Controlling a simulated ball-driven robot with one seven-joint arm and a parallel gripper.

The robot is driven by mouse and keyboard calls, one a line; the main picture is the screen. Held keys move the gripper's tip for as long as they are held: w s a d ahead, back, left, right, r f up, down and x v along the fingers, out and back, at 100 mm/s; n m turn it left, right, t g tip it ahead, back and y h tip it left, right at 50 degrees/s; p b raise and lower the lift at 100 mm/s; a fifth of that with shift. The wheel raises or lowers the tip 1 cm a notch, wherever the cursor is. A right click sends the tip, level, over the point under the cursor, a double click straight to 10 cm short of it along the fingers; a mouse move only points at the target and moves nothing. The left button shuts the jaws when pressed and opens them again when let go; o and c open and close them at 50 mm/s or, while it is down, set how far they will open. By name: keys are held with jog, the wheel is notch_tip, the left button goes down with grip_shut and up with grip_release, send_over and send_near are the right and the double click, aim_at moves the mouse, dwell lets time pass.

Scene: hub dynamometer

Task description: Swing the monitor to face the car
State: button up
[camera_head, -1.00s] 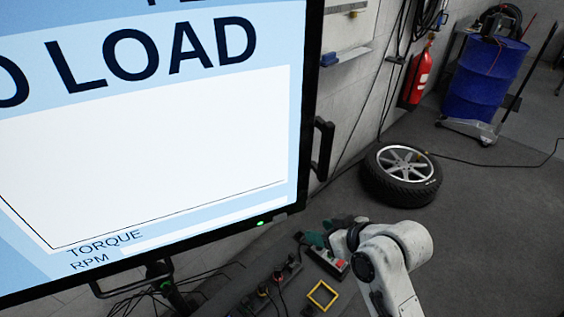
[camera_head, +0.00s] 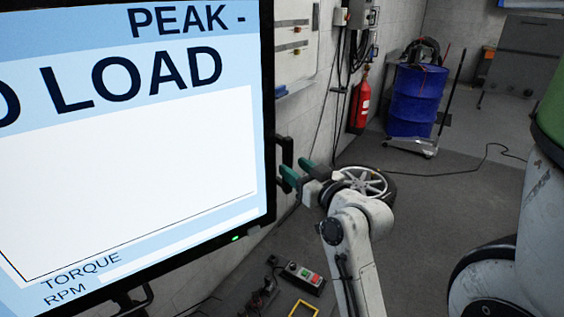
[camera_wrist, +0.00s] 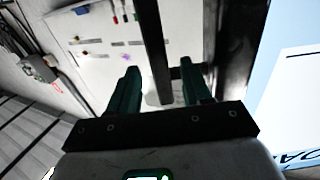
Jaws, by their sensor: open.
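The monitor (camera_head: 130,150) fills the left of the head view, its lit screen turned toward me, with large "LOAD" text and a blank chart. A dark bar handle (camera_head: 286,155) stands out from its right edge. My gripper (camera_head: 293,166), with green fingers, is open at this handle. In the wrist view, the handle (camera_wrist: 152,45) runs between the two spread fingers, with the right finger on the monitor-frame side. The fingers are not closed on it. The monitor's black frame (camera_wrist: 237,45) and part of its screen show at right there. I cannot make out the car.
A tyre with a silver rim (camera_head: 368,182) lies on the floor behind my arm. A red extinguisher (camera_head: 360,105) and a blue drum (camera_head: 416,100) stand farther back. A button box (camera_head: 302,276) and yellow frame (camera_head: 303,309) lie low. Grey floor is open right of the tyre.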

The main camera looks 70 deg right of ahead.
aim_at(290, 164)
jog(key=p+x, duration=0.1)
jog(key=x, duration=0.5)
jog(key=shift+s+r, duration=0.1)
grip_shut()
dwell(0.3)
